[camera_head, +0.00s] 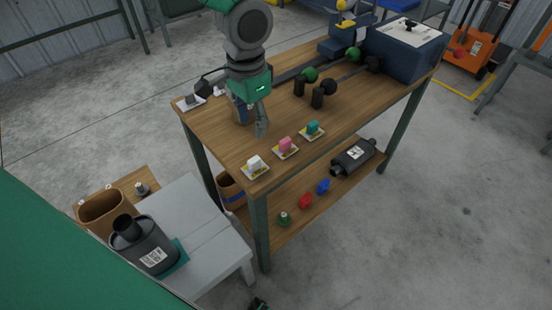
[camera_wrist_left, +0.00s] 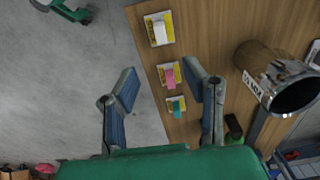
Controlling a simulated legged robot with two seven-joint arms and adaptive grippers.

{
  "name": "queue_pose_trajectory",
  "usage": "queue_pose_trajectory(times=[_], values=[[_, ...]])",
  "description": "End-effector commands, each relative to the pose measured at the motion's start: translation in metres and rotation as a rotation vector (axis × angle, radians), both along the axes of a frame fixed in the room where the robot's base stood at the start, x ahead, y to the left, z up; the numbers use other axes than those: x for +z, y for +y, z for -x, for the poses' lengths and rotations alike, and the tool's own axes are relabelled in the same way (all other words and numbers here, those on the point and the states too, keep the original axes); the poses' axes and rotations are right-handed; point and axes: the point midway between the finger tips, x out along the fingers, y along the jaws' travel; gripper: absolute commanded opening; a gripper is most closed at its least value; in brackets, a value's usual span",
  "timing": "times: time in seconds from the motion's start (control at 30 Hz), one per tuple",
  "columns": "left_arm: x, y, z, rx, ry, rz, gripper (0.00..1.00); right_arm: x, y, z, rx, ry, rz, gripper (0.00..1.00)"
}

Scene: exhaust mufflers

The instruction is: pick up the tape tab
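Three small tabs stand on yellow-and-white pads along the table's front edge: a white tab (camera_head: 255,163), a pink tab (camera_head: 285,146) and a teal tab (camera_head: 312,127). They also show in the left wrist view as white (camera_wrist_left: 159,31), pink (camera_wrist_left: 170,77) and teal (camera_wrist_left: 176,105). I cannot tell which is the tape tab. My left gripper (camera_head: 252,122) is open and empty, above the table behind the white and pink tabs. A green-and-black piece, likely my right gripper (camera_head: 259,304), barely shows at the bottom edge.
A shiny-ended brown cylinder (camera_wrist_left: 272,80) lies close right of the left gripper. Dark cylinders (camera_head: 317,98) and a blue box (camera_head: 402,50) stand farther back. The lower shelf holds a muffler (camera_head: 353,157). Another muffler (camera_head: 144,244) rests on a grey bench (camera_head: 212,240).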

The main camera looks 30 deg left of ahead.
Motion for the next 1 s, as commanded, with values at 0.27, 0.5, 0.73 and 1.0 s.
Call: queue_pose_trajectory(times=[0.27, 0.5, 0.73, 1.0], values=[[-0.058, -0.003, 0.000, -0.003, 0.007, -0.003, 0.40, -0.013, 0.000, 0.000, 0.001, 0.000, 0.000, 1.00], [-0.080, -0.002, 0.000, -0.001, 0.004, -0.002, 0.40, -0.017, 0.000, 0.000, 0.000, 0.000, 0.000, 1.00], [-0.101, 0.002, -0.001, 0.000, 0.006, 0.000, 0.40, -0.022, 0.000, 0.000, 0.000, 0.000, 0.000, 1.00], [-0.133, 0.003, -0.001, 0.000, 0.003, -0.001, 0.40, -0.030, 0.000, 0.000, 0.000, 0.000, 0.000, 1.00]])
